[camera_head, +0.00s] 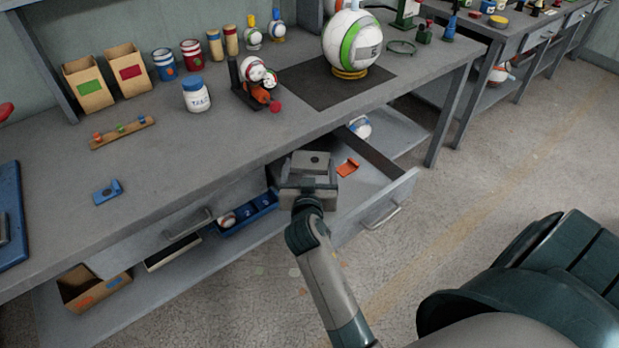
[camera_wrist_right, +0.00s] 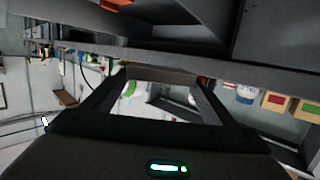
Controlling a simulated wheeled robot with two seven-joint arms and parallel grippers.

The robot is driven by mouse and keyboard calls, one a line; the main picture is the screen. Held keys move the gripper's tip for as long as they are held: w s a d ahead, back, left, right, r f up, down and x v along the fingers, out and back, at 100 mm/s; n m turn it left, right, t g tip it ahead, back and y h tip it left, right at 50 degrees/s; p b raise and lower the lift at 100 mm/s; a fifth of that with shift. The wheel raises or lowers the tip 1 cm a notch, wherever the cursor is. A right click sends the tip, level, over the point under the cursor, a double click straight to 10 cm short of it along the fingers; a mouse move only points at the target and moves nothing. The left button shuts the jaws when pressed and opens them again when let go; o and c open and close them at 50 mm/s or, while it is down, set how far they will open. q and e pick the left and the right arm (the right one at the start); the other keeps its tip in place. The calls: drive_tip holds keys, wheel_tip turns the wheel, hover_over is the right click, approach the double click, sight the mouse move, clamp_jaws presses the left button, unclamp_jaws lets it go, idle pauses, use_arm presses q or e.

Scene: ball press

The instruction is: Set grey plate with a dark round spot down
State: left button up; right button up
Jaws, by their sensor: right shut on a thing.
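The grey plate with a dark round spot (camera_head: 311,162) is at the front edge of the bench, over the left part of the open drawer (camera_head: 376,204). My right gripper (camera_head: 309,183) is shut on it, reaching in from below. The spot faces up in the head view. Whether the plate touches anything beneath it is hidden by my gripper. In the right wrist view my fingers (camera_wrist_right: 150,98) frame the scene, and I cannot make out the plate clearly. My left gripper is not in view.
A blue tray (camera_head: 247,214) lies on the lower shelf to the left. A large ball (camera_head: 351,45) stands on a dark mat (camera_head: 318,92). The bench's front middle is clear.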

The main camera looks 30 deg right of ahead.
drive_tip(key=shift+f, duration=1.95)
drive_tip(key=shift+f, duration=0.2)
drive_tip(key=shift+f+b, duration=0.1)
drive_tip(key=shift+b, duration=0.25)
